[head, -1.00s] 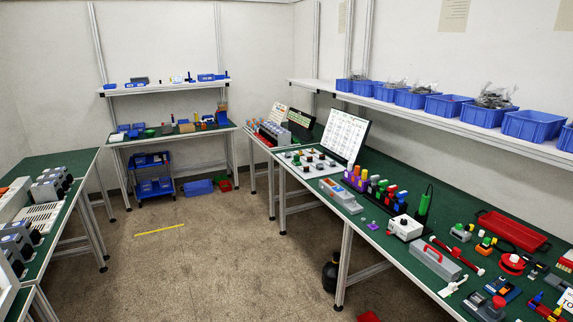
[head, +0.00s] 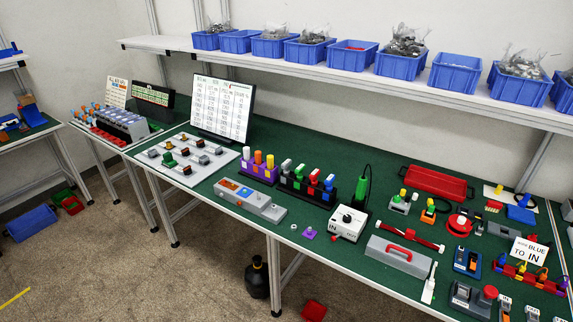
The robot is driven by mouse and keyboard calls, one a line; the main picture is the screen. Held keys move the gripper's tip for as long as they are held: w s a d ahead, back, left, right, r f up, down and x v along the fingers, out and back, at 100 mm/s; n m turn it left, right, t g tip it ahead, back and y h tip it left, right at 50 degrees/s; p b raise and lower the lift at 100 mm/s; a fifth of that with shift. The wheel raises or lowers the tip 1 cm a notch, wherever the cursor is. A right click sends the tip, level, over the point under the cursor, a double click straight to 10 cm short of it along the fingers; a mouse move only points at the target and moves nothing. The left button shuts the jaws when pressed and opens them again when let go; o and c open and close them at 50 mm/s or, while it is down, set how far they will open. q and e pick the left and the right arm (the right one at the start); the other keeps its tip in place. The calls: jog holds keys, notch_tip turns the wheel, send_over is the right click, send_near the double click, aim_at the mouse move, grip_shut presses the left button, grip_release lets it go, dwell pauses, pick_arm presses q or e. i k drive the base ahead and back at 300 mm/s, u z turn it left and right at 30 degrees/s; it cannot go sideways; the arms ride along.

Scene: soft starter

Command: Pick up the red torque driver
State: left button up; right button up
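A rack of upright coloured handles stands on the green bench. Its black part (head: 292,190) holds a red-topped driver (head: 313,177) between a green one (head: 299,172) and a blue one (head: 329,182). I take the red-topped one as the red torque driver, though its shaft is hidden in the rack. A long red and black tool (head: 411,239) also lies flat on the bench, further right; I cannot tell its exact kind. Neither of my grippers is in view.
A purple block (head: 262,174) with upright handles adjoins the rack. A grey tester (head: 249,199), a white box with a dial (head: 348,223) and a green tool on a stand (head: 362,190) are close by. A shelf with blue bins (head: 304,52) overhangs the bench.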

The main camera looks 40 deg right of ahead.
aim_at(313, 177)
jog(key=i, duration=2.95)
jog(key=z, duration=4.05)
jog(key=i, duration=0.5)
jog(key=z, duration=0.2)
